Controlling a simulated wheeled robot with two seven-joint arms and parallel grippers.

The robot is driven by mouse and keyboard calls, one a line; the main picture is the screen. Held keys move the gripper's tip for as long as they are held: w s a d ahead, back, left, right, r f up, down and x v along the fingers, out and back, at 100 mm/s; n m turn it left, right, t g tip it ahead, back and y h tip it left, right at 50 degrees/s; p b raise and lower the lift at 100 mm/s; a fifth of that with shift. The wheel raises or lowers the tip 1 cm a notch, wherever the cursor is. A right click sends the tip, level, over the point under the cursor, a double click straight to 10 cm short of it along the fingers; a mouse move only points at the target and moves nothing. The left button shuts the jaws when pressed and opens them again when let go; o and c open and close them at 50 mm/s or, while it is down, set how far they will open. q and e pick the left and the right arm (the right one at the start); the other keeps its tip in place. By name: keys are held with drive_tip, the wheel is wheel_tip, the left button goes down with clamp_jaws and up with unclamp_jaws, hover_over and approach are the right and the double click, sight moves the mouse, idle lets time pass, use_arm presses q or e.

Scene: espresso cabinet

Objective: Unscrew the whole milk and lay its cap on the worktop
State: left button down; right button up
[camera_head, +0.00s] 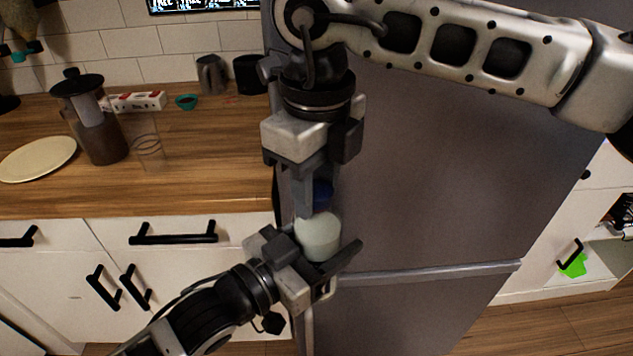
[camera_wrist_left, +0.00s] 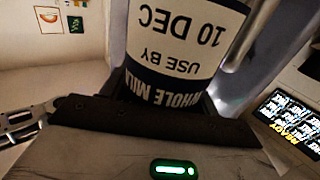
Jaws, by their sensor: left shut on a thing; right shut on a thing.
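The whole milk bottle (camera_head: 319,239) is pale with a dark blue cap (camera_head: 321,194). It is held in the air in front of the grey fridge, to the right of the worktop (camera_head: 215,150). My left gripper (camera_head: 325,262) is shut around the bottle's body from below left. My right gripper (camera_head: 308,196) comes down from above and is shut on the blue cap, with its fingers partly hiding it. In the left wrist view the label (camera_wrist_left: 180,50) reads "WHOLE MILK" and "USE BY 10 DEC", upside down. The cap does not show clearly there.
On the worktop stand a French press (camera_head: 98,125), a cream plate (camera_head: 38,159), a clear glass (camera_head: 148,150), a small teal bowl (camera_head: 187,102), a box (camera_head: 138,101) and dark cups (camera_head: 250,74). The worktop's right front part is bare. The fridge (camera_head: 430,170) stands close behind my grippers.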

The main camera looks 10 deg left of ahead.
drive_tip(key=shift+s, duration=0.1)
idle(0.7)
drive_tip(key=o, duration=1.1)
